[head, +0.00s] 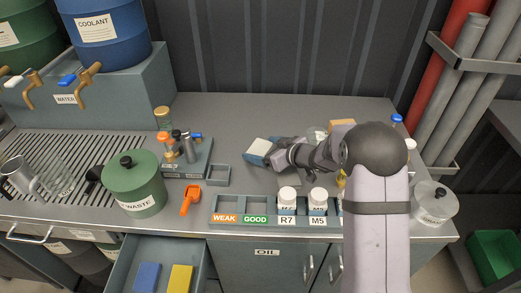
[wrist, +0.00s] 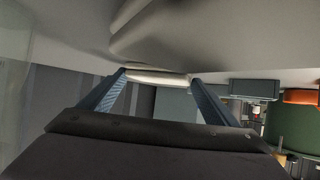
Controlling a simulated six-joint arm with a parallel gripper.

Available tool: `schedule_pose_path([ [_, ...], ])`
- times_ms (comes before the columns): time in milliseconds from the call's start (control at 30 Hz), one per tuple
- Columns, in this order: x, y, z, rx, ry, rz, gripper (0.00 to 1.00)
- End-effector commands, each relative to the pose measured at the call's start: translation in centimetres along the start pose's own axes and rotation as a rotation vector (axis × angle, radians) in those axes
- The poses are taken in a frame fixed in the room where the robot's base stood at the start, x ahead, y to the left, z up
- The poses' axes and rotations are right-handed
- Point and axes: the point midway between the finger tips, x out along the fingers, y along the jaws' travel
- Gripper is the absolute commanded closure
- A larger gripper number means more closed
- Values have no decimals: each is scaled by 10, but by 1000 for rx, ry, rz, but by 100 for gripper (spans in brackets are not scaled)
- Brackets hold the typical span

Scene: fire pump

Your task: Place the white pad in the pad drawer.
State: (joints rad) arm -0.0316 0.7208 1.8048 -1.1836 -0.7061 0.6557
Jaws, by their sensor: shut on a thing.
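My gripper (head: 270,154) is over the middle of the bench and shut on a white pad (wrist: 158,77). In the wrist view the pad's pale edge spans between the two blue-grey fingers. In the head view the white pad (head: 256,146) shows at the fingertips, partly covered by a finger. I cannot tell how far it is above the bench top. The pad drawer (head: 121,262) is pulled open at the front left, below the bench edge. A blue pad (head: 147,277) and a yellow pad (head: 181,278) lie in it, with bare floor around them.
A green waste pot (head: 135,190) stands on the bench above the drawer. An orange scoop (head: 190,199), a small grey tray (head: 217,175) and a labelled rack (head: 240,204) with white-capped bottles lie between my gripper and the front edge. A bottle stand (head: 186,160) is left of my gripper.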

Motion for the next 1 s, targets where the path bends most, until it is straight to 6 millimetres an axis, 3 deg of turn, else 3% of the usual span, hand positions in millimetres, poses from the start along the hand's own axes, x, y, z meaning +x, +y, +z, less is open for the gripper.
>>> schedule_pose_path([
  [267, -6, 0, -12, -3, 3, 0, 42],
  [700, -39, 0, -73, -3, 3, 1, 42],
  [1000, -48, 0, -88, 0, 0, 1, 42],
])
